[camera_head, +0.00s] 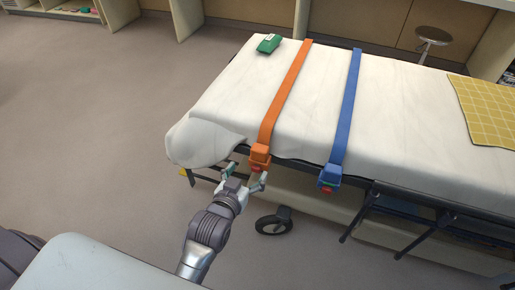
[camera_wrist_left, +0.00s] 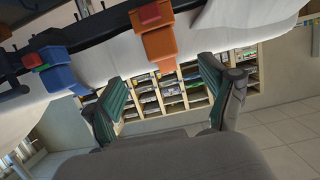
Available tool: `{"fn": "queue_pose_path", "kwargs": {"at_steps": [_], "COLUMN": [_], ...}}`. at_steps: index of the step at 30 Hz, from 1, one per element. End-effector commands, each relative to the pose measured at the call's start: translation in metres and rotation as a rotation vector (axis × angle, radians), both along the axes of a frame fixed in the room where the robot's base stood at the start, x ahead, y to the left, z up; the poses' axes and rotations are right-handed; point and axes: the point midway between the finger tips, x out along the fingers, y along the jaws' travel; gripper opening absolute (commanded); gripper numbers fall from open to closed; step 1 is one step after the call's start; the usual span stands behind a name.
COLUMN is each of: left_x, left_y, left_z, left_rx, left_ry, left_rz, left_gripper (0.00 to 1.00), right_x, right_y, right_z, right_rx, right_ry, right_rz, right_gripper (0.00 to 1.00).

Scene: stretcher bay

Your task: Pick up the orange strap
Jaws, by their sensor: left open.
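The orange strap (camera_head: 285,95) lies across the white sheet of the stretcher (camera_head: 220,95), its buckle end hanging over the near edge. My left gripper (camera_head: 246,176) is open just below and to the left of that buckle end in the head view. In the left wrist view the orange buckle (camera_wrist_left: 160,42) is beyond the open fingers (camera_wrist_left: 165,95), near the gap between them, and nothing is held. I cannot tell whether a fingertip touches the buckle. My right gripper is not in view.
A blue strap (camera_head: 349,105) lies parallel to the right, its buckle also hanging over the edge. A green box (camera_head: 268,43) and a yellow checked cloth (camera_head: 487,110) lie on the stretcher. A wheel (camera_head: 273,221) stands below. A stool (camera_head: 432,36) stands behind. The floor at left is clear.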

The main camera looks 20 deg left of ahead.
Motion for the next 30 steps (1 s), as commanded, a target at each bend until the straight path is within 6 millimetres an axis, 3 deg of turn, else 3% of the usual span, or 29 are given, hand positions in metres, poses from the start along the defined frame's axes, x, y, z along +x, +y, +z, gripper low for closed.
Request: {"fn": "queue_pose_path", "kwargs": {"at_steps": [3, 7, 16, 24, 30], "left_x": [0.026, 0.046, 0.071, 0.105, 0.109], "left_y": [-0.001, -0.002, -0.001, -0.001, -0.001], "left_z": [-0.007, -0.014, -0.020, -0.032, -0.033], "left_rx": [0.000, 0.000, 0.000, -0.001, -0.001], "left_ry": [-0.002, -0.001, -0.001, 0.000, 0.000], "left_rz": [0.000, -0.001, 0.000, 0.000, 0.000], "left_gripper": [0.83, 0.83, 0.83, 0.83, 0.83], "right_x": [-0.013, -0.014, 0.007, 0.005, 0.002], "right_y": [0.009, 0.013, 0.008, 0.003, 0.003], "right_z": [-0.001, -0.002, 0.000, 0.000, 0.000], "right_rx": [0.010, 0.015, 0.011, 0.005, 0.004], "right_ry": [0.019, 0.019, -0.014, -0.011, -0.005], "right_rz": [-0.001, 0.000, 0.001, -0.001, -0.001], "right_gripper": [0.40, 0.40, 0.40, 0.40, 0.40]}}
